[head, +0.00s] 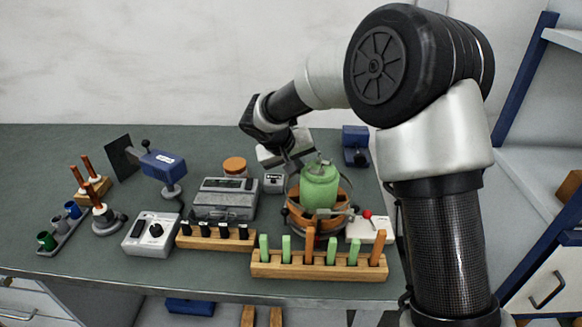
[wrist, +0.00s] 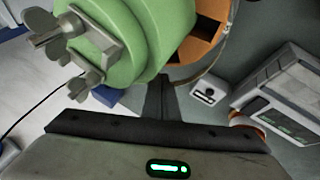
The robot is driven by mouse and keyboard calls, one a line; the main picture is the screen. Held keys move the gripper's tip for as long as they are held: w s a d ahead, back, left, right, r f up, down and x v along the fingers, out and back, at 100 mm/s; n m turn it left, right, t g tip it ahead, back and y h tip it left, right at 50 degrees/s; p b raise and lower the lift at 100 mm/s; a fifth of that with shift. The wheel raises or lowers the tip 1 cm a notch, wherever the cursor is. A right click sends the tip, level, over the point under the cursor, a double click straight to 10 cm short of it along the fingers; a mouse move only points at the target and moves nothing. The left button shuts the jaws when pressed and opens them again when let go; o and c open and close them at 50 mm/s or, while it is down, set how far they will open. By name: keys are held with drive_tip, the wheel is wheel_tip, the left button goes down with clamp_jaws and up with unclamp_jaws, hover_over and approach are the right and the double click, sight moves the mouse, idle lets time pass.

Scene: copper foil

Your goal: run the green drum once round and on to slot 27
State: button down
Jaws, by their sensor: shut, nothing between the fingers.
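The green drum (head: 319,186) stands upright inside an orange-brown slotted ring (head: 292,203) on the right half of the bench. It has a grey clamp-like fitting on its top, which shows large in the wrist view (wrist: 85,42). The drum fills the upper left there, and part of the ring (wrist: 208,32) shows beside it with dark openings. My gripper (head: 298,166) is at the drum's upper left side in the head view. Its fingers (wrist: 157,98) are shut and empty, close beside the drum; I cannot tell whether they touch it. No slot number is readable.
A wooden rack (head: 320,266) with green and orange strips stands in front of the drum.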

drive_tip(key=shift+w+d, duration=0.1)
drive_tip(key=shift+d, duration=0.15)
idle(0.3)
drive_tip(key=d+m+g+h+b, duration=0.1)
drive_tip(key=m, duration=0.1)
drive_tip(key=w+d+m+b, duration=0.1)
drive_tip(key=m, duration=0.1)
drive_tip(key=shift+d+g+h, duration=0.35)
drive_tip(key=shift+g+h, duration=0.05)
drive_tip(key=s+d+m+g+p, duration=0.4)
drive_tip(key=d+m+g, duration=0.4)
drive_tip(key=m, duration=0.7)
drive_tip(key=shift+s+d+p, duration=0.4)
drive_tip(key=shift+d+p, duration=0.25)
drive_tip(key=shift+p, duration=0.2)
drive_tip(key=shift+s, duration=0.1)
